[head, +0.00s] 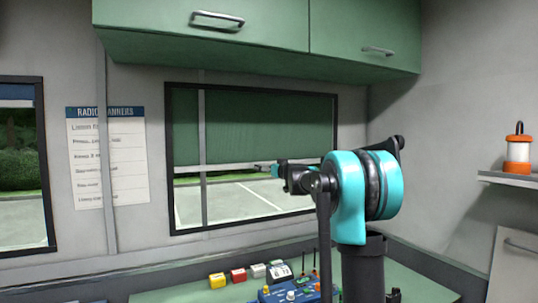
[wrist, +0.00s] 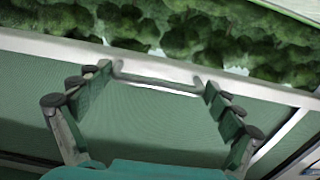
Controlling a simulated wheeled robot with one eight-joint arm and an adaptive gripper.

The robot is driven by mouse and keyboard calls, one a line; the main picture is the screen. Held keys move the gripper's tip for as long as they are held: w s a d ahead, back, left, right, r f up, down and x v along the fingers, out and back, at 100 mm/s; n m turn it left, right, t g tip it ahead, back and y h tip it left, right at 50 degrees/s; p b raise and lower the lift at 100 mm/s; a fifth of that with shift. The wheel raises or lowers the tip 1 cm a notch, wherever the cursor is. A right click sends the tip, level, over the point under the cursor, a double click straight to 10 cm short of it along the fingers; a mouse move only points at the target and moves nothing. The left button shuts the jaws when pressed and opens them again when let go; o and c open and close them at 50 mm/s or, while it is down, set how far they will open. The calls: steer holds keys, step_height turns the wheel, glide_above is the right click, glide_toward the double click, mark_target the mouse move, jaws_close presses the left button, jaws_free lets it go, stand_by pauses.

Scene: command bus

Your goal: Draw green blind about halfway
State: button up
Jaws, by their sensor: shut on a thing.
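The green blind (head: 255,125) hangs in the right-hand window. My gripper (head: 268,169) is at the bar, right of the window's middle. In the wrist view my gripper (wrist: 156,79) has one fingertip at each end of the handle and is shut on it. My arm hides part of the window's right edge in the head view.
Green overhead cabinets (head: 255,25) sit above the window. A counter below bears coloured boxes (head: 238,275) and a blue device (head: 288,292). An orange lantern (head: 518,150) stands on a shelf at right. A notice (head: 108,160) hangs left of the window.

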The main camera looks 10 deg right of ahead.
steer(key=shift+a+f, duration=0.15)
steer(key=shift+f, duration=0.6)
steer(key=o, duration=1.4)
steer(key=shift+c, duration=0.2)
steer(key=v, duration=1.2)
